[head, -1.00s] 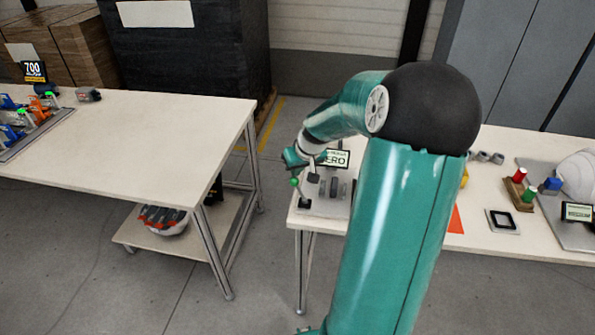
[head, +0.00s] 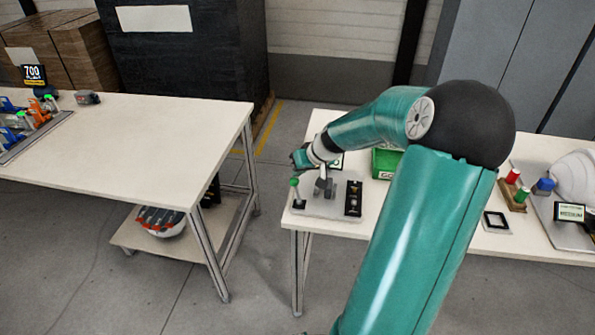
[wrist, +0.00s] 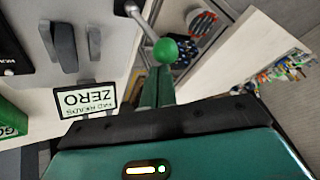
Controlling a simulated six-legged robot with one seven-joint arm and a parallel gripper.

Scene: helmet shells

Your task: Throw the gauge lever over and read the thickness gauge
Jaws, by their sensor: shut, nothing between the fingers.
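The gauge plate (head: 322,209) sits at the left end of the right-hand table. Its lever, with a green ball knob (head: 294,182), stands at the plate's left edge. The knob (wrist: 166,50) and its metal rod also show in the wrist view. The gauge display (wrist: 88,100) reads "PAD READS ZERO" upside down there; in the head view my gripper mostly covers it. Grey gauge jaws (wrist: 65,47) stand beside the lever. My gripper (wrist: 159,72) is shut and empty, its tips close to the knob; I cannot tell whether they touch. It also shows in the head view (head: 299,158).
A black square frame (head: 496,222), red and green pegs and a white helmet shell (head: 578,178) are farther right. The left table (head: 150,150) is across a gap.

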